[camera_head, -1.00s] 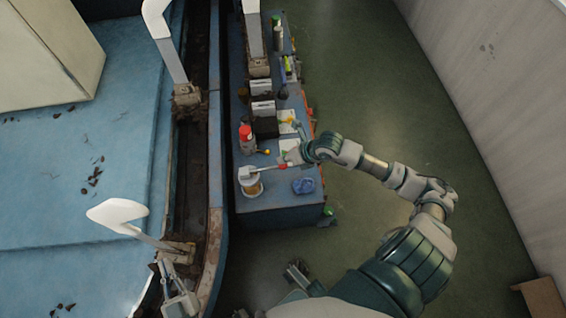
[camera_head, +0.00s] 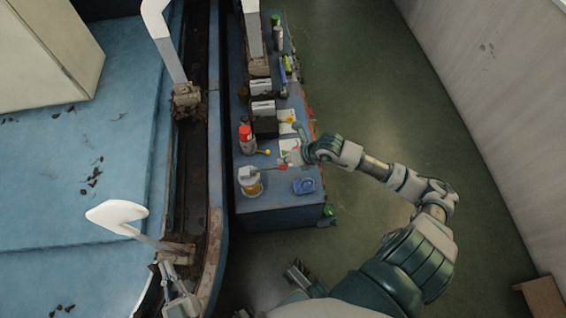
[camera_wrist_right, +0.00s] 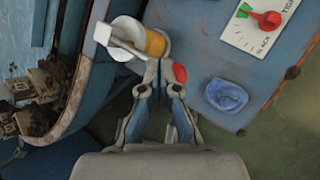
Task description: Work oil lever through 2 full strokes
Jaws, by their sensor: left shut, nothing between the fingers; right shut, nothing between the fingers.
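The oil jar (camera_head: 252,190) with amber oil and a white top stands at the near end of the blue bench. It also shows in the right wrist view (camera_wrist_right: 155,43). Its lever (camera_wrist_right: 127,47) runs from the white top toward a red knob (camera_wrist_right: 180,73); the knob also shows in the head view (camera_head: 284,167). My right gripper (camera_wrist_right: 163,70) is shut and empty, its fingertips right beside the knob; whether they touch it I cannot tell. It also shows in the head view (camera_head: 291,157). My left gripper (camera_head: 170,270) is shut and empty by the near white sock form.
A blue cloth-like item (camera_head: 303,185) lies right of the jar. A red-capped can (camera_head: 247,140) stands behind it. A card with a red pointer (camera_wrist_right: 264,20) lies on the bench (camera_head: 285,210). White sock forms (camera_head: 118,214) rise from the track at left. Green floor right is open.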

